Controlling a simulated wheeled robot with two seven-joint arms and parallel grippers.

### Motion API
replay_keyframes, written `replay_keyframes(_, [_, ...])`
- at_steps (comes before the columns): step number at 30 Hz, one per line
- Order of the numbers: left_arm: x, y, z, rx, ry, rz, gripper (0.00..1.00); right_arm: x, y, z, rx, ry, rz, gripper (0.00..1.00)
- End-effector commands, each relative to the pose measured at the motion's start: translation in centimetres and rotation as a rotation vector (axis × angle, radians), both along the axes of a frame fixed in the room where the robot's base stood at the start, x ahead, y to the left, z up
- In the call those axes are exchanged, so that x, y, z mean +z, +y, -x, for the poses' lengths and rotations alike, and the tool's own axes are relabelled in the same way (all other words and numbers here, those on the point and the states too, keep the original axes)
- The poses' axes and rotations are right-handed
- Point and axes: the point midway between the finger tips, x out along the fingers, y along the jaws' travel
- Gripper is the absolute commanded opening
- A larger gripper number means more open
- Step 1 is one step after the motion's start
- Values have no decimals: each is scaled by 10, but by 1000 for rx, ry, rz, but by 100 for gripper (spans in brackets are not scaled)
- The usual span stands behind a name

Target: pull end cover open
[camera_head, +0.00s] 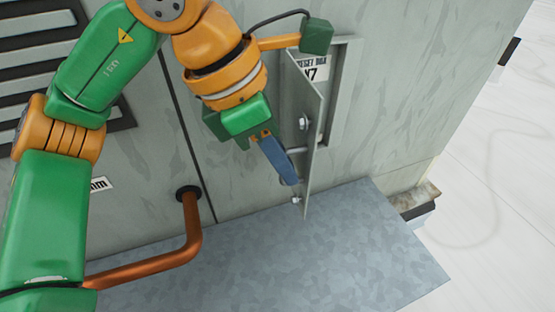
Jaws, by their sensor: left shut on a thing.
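The end cover (313,165) is a thin grey panel on the cooler's wall, seen nearly edge-on. It stands swung out from its framed opening (345,85). Bolt-like silver fittings show on its face, and a bar handle (293,151) stands off it. My left gripper (286,174) reaches in from the upper left with its blue fingers at the handle, shut on it. The fingers hide part of the handle. My right gripper is not in view.
A printed label (313,66) shows behind the cover. A copper pipe (190,235) bends out of the wall at the lower left. A grey metal ledge (300,265) lies below the cover. A louvred vent (45,60) is at the upper left. Pale roof floor (490,200) is open at the right.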

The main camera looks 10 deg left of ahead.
Motion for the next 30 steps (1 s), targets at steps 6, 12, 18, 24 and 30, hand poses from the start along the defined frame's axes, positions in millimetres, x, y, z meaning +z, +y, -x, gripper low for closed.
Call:
replay_keyframes(6, [0,0,0,0,0,0,25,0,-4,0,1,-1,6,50])
replay_keyframes(12, [0,0,0,0,1,-1,41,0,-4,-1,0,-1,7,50])
replay_keyframes(18, [5,2,1,1,0,1,41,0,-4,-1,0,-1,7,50])
replay_keyframes(24, [44,16,8,1,-2,2,41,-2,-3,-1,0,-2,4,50])
replay_keyframes(30, [66,25,11,1,0,1,41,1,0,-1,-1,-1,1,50])
